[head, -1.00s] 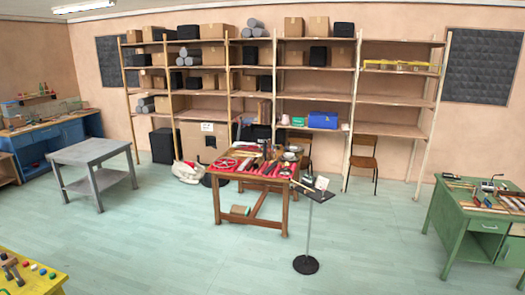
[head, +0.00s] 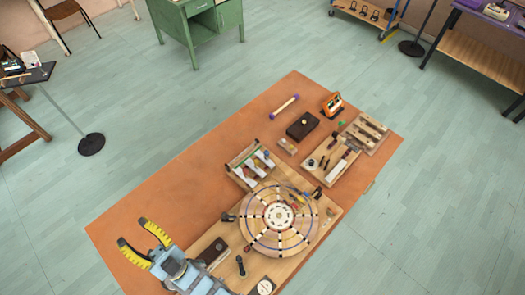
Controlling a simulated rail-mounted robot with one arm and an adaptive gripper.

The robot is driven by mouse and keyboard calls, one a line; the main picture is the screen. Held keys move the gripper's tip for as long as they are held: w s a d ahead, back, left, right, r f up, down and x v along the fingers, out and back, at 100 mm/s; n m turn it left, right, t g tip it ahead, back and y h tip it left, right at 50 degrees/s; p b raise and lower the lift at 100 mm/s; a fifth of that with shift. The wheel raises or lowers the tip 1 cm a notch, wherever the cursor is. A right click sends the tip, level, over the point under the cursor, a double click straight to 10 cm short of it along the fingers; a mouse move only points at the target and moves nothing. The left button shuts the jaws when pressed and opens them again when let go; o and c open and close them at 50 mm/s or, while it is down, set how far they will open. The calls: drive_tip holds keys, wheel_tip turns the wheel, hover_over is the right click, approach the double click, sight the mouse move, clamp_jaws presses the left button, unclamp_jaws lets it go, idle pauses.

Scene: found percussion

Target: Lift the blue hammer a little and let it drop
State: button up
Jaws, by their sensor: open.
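My gripper (head: 132,231) shows in the head view at the lower left, with two yellow-and-black striped fingers spread apart. It is open and empty, over the left part of the orange-brown table. A small wooden rack (head: 241,157) near the table's middle holds several white pieces with small coloured parts. One coloured part there looks blue, but it is too small for me to tell surely whether it is the blue hammer. The rack is up and to the right of my gripper, well apart from it.
A round wooden disc with a dark-and-white ring (head: 280,240) lies in front of the rack on a board. The table's upper left (head: 170,195) is bare.

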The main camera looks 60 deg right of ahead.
drive_tip(key=w+d+f+m+g+h+b, duration=0.1)
drive_tip(key=w+d+f+g+b, duration=0.2)
drive_tip(key=w+d, duration=0.35)
drive_tip(key=w+d+f+g+h, duration=0.2)
drive_tip(key=w+d+f+g, duration=0.1)
drive_tip(key=w+d+f, duration=0.4)
drive_tip(key=w+d+f+m+g+h+b, duration=0.1)
drive_tip(key=w+d+f+g+b, duration=0.15)
drive_tip(key=w+d, duration=0.45)
drive_tip(key=w+d+f+g+y+b, duration=0.1)
drive_tip(key=w+d+f+g+b, duration=0.2)
drive_tip(key=d, duration=0.6)
drive_tip(key=w+d+f+g+b, duration=0.1)
drive_tip(key=w+d+f+g, duration=0.2)
drive_tip(key=d+f+g, duration=0.4)
drive_tip(key=s+d+f+g+y+b, duration=0.1)
drive_tip(key=s+d+y+b, duration=0.15)
drive_tip(key=d, duration=0.65)
drive_tip(key=g+y+b, duration=0.5)
drive_tip(key=g+b, duration=0.2)
drive_tip(key=g, duration=0.3)
approach(268, 153)
drive_tip(key=shift+t, duration=0.25)
drive_tip(key=f+b, duration=0.1)
drive_tip(key=f, duration=0.9)
drive_tip(key=shift+s+f+b, duration=0.1)
drive_tip(key=shift+s+b, duration=0.1)
drive_tip(key=shift+b, duration=0.15)
